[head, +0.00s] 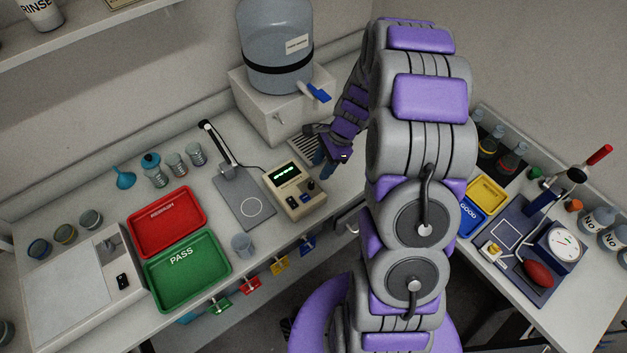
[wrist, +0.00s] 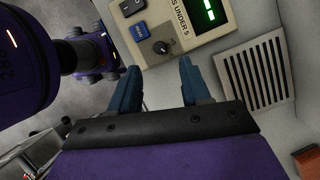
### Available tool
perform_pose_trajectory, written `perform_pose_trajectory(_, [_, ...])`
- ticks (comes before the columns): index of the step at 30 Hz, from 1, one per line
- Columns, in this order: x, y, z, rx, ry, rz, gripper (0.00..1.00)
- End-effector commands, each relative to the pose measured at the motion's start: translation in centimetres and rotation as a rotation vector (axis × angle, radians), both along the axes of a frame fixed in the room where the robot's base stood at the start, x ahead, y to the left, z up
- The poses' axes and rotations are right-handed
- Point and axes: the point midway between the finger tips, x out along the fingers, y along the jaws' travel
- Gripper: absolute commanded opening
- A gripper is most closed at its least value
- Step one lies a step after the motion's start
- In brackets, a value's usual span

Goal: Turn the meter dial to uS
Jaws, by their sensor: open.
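The meter (head: 290,198) is a cream box with a lit green display on the left bench, and it also shows in the wrist view (wrist: 205,42). The dial's position labels are too small to read. My gripper (wrist: 160,66) is open and empty. In the head view my gripper (head: 325,163) is just right of the meter.
A slotted drain grille (wrist: 254,72) lies beside the meter, below the water container (head: 277,60). Red (head: 167,240) and green (head: 189,283) trays lie further left.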

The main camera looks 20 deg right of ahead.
Motion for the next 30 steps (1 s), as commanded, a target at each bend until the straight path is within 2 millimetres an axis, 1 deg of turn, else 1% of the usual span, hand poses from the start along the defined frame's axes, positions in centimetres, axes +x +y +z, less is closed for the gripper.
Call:
perform_pose_trajectory(1, [-0.1,0.5,-1.2,0.002,0.004,0.002,0.47])
perform_pose_trajectory(6, [0.0,1.5,-3.9,0.000,0.000,0.001,0.47])
perform_pose_trajectory(9, [0.0,2.1,-5.2,0.003,0.001,0.002,0.47])
perform_pose_trajectory(12, [-0.1,2.5,-6.1,0.003,0.002,0.000,0.47])
perform_pose_trajectory(16, [0.0,2.7,-6.6,0.000,0.000,0.000,0.47])
perform_pose_trajectory(25, [0.0,2.7,-6.7,0.000,-0.001,0.001,0.46])
perform_pose_trajectory(30, [0.0,2.7,-6.7,0.000,-0.001,0.001,0.30])
